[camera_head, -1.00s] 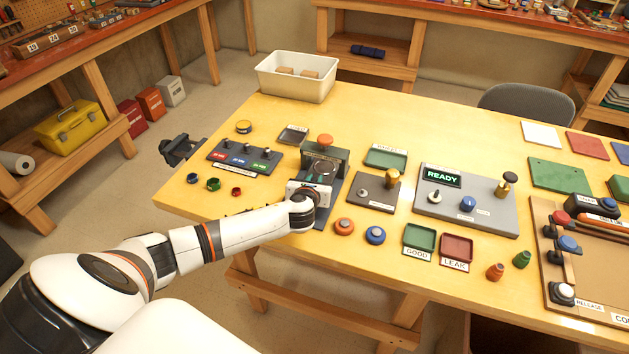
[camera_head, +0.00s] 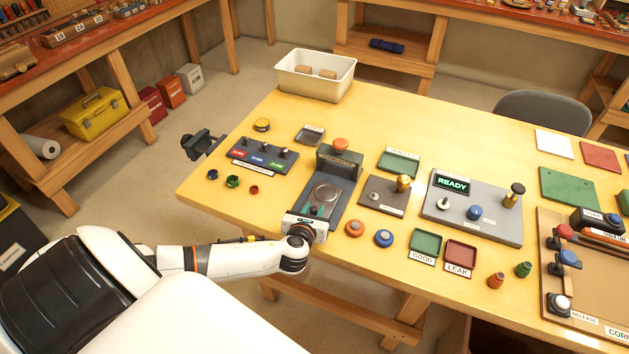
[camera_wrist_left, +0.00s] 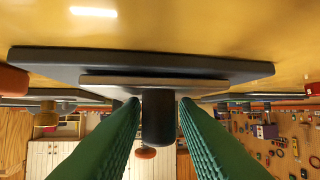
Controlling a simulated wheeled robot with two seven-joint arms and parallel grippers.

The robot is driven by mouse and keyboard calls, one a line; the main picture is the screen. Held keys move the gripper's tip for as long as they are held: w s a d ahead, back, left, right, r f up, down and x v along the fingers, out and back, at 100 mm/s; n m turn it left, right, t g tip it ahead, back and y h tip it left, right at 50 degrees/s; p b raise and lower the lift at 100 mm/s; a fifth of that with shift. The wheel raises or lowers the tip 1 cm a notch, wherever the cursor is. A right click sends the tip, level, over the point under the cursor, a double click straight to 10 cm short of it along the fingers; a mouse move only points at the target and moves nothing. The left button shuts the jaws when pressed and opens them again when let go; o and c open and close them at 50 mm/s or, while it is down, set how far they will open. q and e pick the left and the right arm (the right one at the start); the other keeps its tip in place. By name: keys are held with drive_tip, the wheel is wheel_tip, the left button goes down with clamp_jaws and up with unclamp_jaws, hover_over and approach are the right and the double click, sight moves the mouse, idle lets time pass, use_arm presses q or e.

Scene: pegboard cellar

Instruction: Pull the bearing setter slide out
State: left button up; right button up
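The bearing setter (camera_head: 340,165) stands near the bench's front edge, a dark upright block with an orange knob (camera_head: 340,144) on top. Its slide (camera_head: 323,198), carrying a round silvery disc, reaches out from the block toward the front edge. My left gripper (camera_head: 306,228) is at the slide's front end. The white gripper body hides the handle in the head view. My right gripper is not in view.
A switch panel (camera_head: 262,156) lies left of the setter, with small coloured rings in front. A dark plate with a brass knob (camera_head: 403,183) and a grey READY panel (camera_head: 470,225) lie right. Orange and blue round pieces (camera_head: 384,238) sit close right of my gripper.

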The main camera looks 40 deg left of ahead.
use_arm(q)
drive_tip(key=shift+o, duration=0.7)
drive_tip(key=shift+s+r, duration=0.1)
drive_tip(key=b+v, duration=0.1)
drive_tip(key=v, duration=1.1)
